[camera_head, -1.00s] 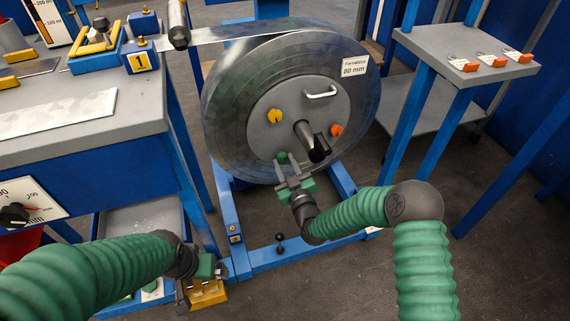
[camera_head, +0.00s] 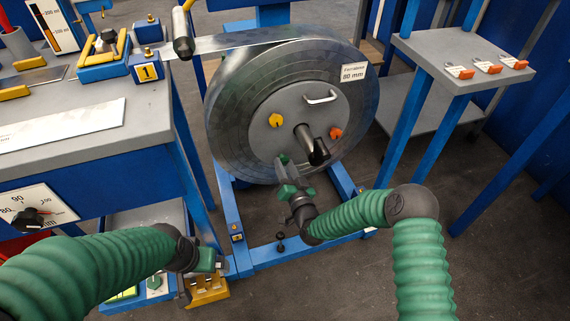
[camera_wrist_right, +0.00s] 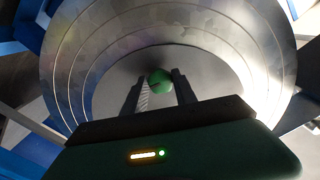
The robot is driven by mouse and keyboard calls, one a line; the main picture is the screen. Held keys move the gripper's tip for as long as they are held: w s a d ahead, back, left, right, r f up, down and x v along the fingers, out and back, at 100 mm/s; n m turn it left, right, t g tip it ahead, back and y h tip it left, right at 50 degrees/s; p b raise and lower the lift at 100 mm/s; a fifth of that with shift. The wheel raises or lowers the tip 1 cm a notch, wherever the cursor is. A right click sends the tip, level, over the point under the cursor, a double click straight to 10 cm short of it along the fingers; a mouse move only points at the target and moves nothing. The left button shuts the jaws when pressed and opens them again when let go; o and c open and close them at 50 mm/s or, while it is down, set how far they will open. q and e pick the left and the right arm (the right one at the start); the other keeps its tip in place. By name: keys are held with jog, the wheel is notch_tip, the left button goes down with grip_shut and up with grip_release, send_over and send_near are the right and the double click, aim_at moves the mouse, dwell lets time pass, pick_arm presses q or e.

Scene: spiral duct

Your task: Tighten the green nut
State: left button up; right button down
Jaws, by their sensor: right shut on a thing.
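The green nut (camera_head: 283,158) sits low on the grey hub face of the big metal coil (camera_head: 230,110). In the right wrist view the nut (camera_wrist_right: 160,82) shows as a round green knob between the two dark fingers. My right gripper (camera_head: 287,170) reaches up to it from below and is shut on it; the fingers hide part of the nut in the head view. My left gripper (camera_head: 206,268) is low at the left, by a yellow block (camera_head: 208,290). Its fingers are mostly hidden, so its opening does not show.
The hub also carries a yellow knob (camera_head: 276,120), an orange knob (camera_head: 336,132), a silver handle (camera_head: 321,98) and a black-tipped crank (camera_head: 317,152). The blue stand frame (camera_head: 270,258) runs below the coil. A grey workbench (camera_head: 60,140) is at left, a shelf stand (camera_head: 455,50) at right.

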jog(key=m+p, duration=0.1)
jog(key=m, duration=0.2)
jog(key=shift+m, duration=0.4)
jog(key=m, duration=0.3)
jog(key=shift+m, duration=0.3)
jog(key=m, duration=0.5)
jog(key=shift+f+m+p, duration=0.1)
jog(key=shift+m+p, duration=0.2)
jog(key=shift+m, duration=0.1)
jog(key=shift+s+m, duration=0.1)
jog(key=shift+m, duration=0.2)
jog(key=c, duration=1)
grip_release()
jog(key=shift+d, duration=0.1)
jog(key=shift+c, duration=0.2)
jog(key=shift+o, duration=0.2)
